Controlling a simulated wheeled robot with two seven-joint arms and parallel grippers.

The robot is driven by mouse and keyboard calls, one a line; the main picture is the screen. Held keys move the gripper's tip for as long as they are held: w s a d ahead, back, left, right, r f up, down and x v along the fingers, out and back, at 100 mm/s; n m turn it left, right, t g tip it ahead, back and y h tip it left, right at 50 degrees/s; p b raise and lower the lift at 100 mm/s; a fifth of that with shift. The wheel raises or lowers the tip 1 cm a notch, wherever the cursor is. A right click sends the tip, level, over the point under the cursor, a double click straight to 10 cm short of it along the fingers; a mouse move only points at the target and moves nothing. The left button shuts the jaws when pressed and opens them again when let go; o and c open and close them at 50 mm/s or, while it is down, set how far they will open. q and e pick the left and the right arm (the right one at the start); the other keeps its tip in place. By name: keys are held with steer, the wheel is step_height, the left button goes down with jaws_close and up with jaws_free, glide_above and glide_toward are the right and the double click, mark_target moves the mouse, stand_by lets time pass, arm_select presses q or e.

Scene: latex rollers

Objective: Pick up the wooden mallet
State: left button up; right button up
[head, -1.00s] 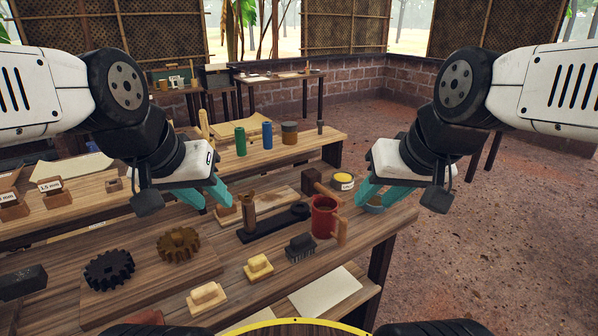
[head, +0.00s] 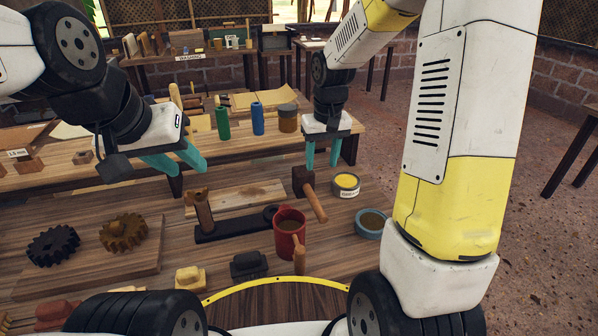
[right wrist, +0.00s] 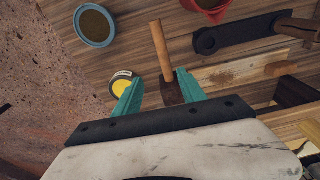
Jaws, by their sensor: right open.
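The wooden mallet, with a dark block head (head: 303,180) and a lighter wooden handle (head: 316,204), lies on the table behind the red mug. In the right wrist view its head (right wrist: 172,93) and handle (right wrist: 161,52) show between the fingers. My right gripper (head: 322,165) is open and points down above and slightly behind the mallet head; its teal fingers (right wrist: 154,95) stand either side of the head in the wrist view. I cannot tell the exact height gap. My left gripper (head: 178,168) is over the left of the table, fingers apart and empty.
A yellow-topped tin (head: 346,185) stands just right of the mallet, near the right finger. A red mug (head: 289,235), a blue-grey bowl (head: 371,223) and a black iron stand (head: 232,228) are close by. Gears (head: 123,232) lie at left. Bottles stand on the rear bench.

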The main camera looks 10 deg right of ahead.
steer(key=g, duration=0.1)
glide_above(312, 193)
steer(key=f, duration=0.8)
steer(key=shift+s+d+f, duration=0.15)
steer(key=shift+s+d, duration=0.05)
steer(key=shift+d, duration=0.15)
steer(key=f, duration=0.5)
steer(key=a+f, duration=0.1)
steer(key=f, duration=0.2)
steer(key=shift+w, duration=0.1)
steer(key=shift+c, duration=0.2)
steer(key=shift+r, duration=0.1)
jaws_close()
